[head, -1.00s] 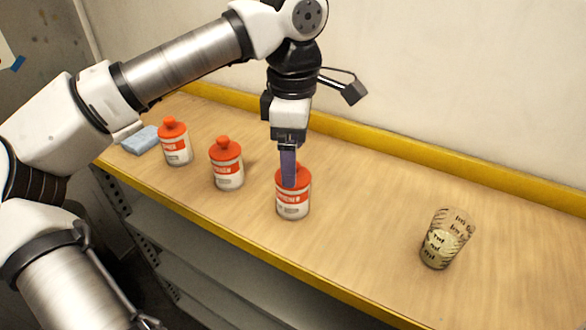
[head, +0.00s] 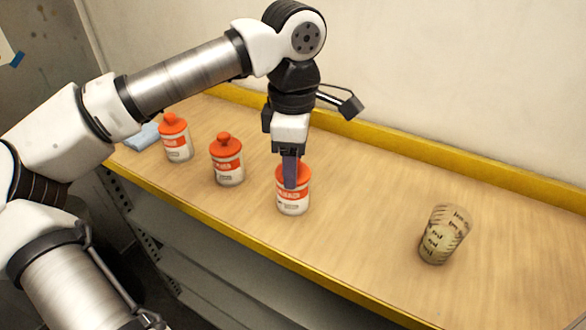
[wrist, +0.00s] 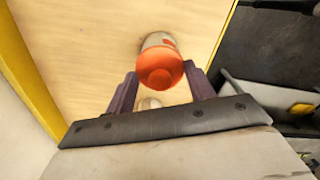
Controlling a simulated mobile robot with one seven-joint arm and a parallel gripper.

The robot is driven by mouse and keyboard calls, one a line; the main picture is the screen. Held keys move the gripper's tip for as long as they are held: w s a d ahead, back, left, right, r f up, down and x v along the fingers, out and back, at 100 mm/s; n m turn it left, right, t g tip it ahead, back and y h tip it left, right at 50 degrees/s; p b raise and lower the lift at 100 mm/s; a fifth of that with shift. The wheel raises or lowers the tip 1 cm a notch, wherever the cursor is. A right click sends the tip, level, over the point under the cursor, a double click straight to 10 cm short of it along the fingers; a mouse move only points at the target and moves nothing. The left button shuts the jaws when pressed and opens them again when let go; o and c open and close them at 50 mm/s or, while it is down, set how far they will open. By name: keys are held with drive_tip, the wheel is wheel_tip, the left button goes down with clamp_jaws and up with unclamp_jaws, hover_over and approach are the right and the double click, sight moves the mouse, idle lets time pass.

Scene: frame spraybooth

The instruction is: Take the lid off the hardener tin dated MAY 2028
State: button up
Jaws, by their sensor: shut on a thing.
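Three white tins with orange knobbed lids stand on the wooden bench. The left tin (head: 177,146) and the middle tin (head: 228,172) are upright with lids on. My gripper (head: 290,182) points down at the right tin (head: 293,203) and is shut on its orange lid (head: 304,172). In the wrist view the lid (wrist: 160,68) sits between the two purple fingers of my gripper (wrist: 161,75). The lid appears seated on the tin, which stands on the bench. Labels are too small to read, so I cannot tell which tin bears MAY 2028.
A clear marked cup (head: 442,236) with pale contents stands to the right. A blue cloth (head: 142,137) lies at the far left. A yellow ledge (head: 400,160) runs along the wall. The bench between the right tin and the cup is clear.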

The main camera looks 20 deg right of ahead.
wheel_tip(320, 180, up, 20)
drive_tip(key=p, duration=0.3)
idle(0.3)
